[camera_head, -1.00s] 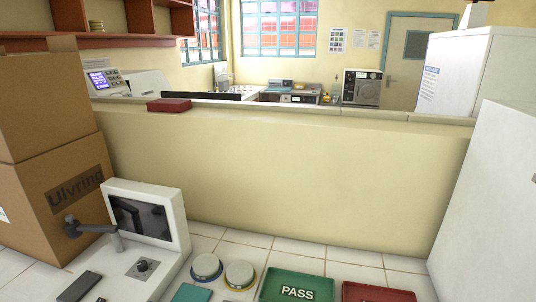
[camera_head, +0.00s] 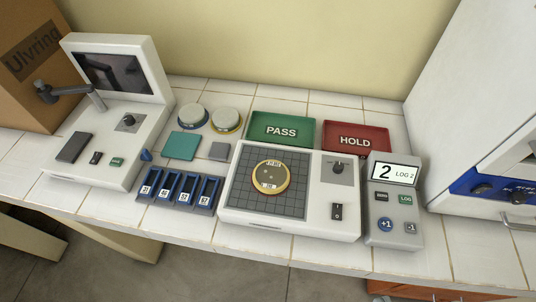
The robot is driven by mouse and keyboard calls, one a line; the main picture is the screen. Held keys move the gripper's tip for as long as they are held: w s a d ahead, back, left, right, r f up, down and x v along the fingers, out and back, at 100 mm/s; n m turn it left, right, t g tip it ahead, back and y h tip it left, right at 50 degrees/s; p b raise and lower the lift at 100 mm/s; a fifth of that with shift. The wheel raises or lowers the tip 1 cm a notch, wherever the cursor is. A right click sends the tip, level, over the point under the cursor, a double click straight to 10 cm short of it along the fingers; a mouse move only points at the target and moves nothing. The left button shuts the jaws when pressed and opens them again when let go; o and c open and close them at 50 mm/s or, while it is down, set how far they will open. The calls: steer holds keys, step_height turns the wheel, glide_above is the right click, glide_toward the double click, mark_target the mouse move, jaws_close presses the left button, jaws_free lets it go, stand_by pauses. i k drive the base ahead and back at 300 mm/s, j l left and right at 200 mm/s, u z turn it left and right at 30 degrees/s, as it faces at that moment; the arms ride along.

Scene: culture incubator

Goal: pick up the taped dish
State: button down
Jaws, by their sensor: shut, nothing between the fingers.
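A round dish (camera_head: 270,177) with a yellow rim and a dark tan middle lies flat on the dark grid of a white device (camera_head: 294,228). Small white printed strips, perhaps tape, show at its top and bottom edges. Two more round lidded things stand behind to the left, one with a blue band (camera_head: 193,117) and one with a yellow band (camera_head: 226,120). I cannot tell whether either is a dish with tape. My gripper is not in view.
A green PASS tray (camera_head: 280,142) and a red HOLD tray (camera_head: 356,150) lie at the back. A blue slotted rack (camera_head: 179,190) is left of the grid device, a counter reading 2 (camera_head: 393,215) right. A white screen unit (camera_head: 110,85) and large white cabinet (camera_head: 475,90) flank the tiled bench.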

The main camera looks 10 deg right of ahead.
mark_target(270, 176)
steer(key=i+j+z, duration=0.25)
steer(key=j+z, duration=0.15)
steer(key=j, duration=1.7)
steer(key=j+z, duration=0.35)
steer(key=j, duration=1.8)
